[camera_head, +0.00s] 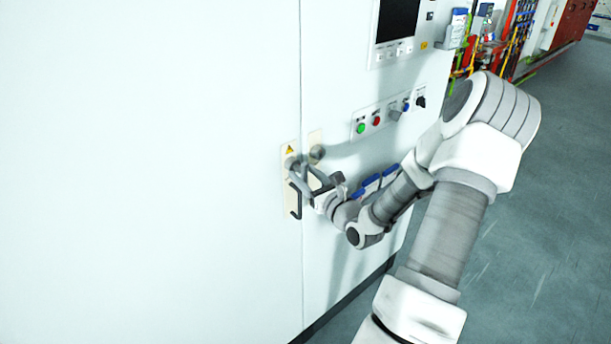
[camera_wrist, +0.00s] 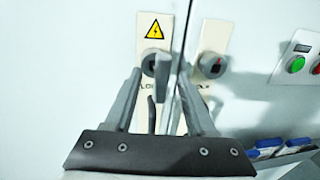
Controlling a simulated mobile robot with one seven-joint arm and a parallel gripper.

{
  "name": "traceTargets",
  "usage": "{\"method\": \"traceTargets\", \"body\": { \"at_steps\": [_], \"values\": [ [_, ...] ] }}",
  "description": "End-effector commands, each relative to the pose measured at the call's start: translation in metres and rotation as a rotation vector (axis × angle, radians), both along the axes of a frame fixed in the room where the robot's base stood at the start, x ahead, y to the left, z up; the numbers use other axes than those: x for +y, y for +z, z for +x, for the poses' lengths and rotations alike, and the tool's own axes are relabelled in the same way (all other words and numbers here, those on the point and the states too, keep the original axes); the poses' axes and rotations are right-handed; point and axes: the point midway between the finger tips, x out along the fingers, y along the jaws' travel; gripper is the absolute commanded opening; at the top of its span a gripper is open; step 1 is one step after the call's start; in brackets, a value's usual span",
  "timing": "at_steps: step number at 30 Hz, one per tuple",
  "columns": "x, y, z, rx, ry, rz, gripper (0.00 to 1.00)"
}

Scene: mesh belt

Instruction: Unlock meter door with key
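The meter door is a pale cabinet door (camera_head: 180,170) with a vertical seam on its right edge. It looks closed. A beige plate (camera_wrist: 144,90) with a yellow warning triangle carries a round grey lock (camera_wrist: 150,58); the lock also shows in the head view (camera_head: 291,163). A narrow dark piece (camera_wrist: 161,80) stands out from this lock; I cannot tell if it is the key. My gripper (camera_wrist: 158,84) is open in front of the lock, one finger on each side of the dark piece, with gaps visible. It also shows in the head view (camera_head: 304,178).
A second plate with a round knob (camera_wrist: 212,65) sits just right of the seam. Further right are a green button (camera_head: 361,128), a red button (camera_head: 376,121) and switches. Blue-topped parts (camera_head: 371,184) sit below, close to my arm. A screen (camera_head: 397,20) is above.

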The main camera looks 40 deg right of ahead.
Motion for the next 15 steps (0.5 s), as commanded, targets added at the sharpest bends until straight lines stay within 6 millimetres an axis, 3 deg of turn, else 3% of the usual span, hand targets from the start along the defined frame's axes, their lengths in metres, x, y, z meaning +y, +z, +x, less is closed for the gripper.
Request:
{"method": "traceTargets", "body": {
  "at_steps": [8, 15],
  "values": [
    [0.001, 0.000, -0.004, 0.001, 0.002, 0.000, 0.55],
    [0.002, -0.002, -0.043, 0.002, -0.002, -0.001, 0.55]
  ]
}}
